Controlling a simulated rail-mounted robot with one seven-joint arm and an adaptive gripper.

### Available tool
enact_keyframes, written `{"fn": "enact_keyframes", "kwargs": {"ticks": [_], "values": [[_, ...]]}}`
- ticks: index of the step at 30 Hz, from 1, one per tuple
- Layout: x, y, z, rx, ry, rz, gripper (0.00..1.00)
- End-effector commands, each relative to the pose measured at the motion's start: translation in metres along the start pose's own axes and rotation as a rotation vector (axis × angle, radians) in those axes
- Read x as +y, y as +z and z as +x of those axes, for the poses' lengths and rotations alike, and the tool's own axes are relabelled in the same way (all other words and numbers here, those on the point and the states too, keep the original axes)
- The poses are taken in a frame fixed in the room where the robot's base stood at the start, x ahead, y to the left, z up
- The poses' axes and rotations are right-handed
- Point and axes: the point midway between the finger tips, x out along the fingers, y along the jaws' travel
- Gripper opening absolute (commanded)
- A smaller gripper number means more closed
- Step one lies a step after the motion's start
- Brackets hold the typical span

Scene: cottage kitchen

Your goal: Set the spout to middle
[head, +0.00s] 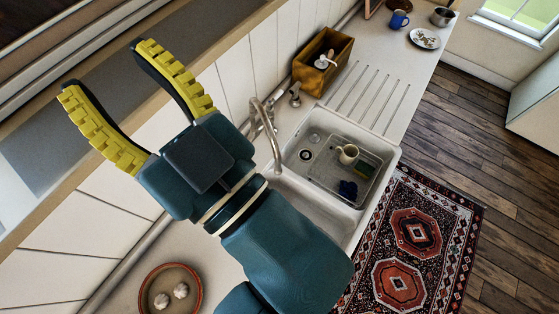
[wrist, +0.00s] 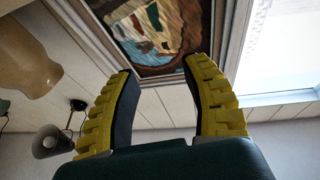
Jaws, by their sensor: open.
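The spout (head: 265,132) is a curved metal tube behind the white sink (head: 391,153) in the head view. It reaches over the sink's left part, and my arm hides some of the area around its lower end. My gripper (head: 103,67) has two yellow ribbed fingers, spread open and empty. It is up and to the left of the spout, pointing away from it, apart from it. In the wrist view my gripper (wrist: 162,72) is also open with nothing between the fingers; the spout does not show there.
A bowl (head: 150,296) with garlic is at lower left. The wrist view shows a framed picture (wrist: 165,35) and a lamp (wrist: 50,141).

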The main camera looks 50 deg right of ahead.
Motion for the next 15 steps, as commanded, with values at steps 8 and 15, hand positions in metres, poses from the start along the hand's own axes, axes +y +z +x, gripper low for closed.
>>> {"fn": "enact_keyframes", "kwargs": {"ticks": [8,15], "values": [[-0.006,0.0,0.002,0.005,-0.027,-0.101,0.47],[-0.051,0.054,-0.012,0.007,-0.29,-0.268,0.47]]}}
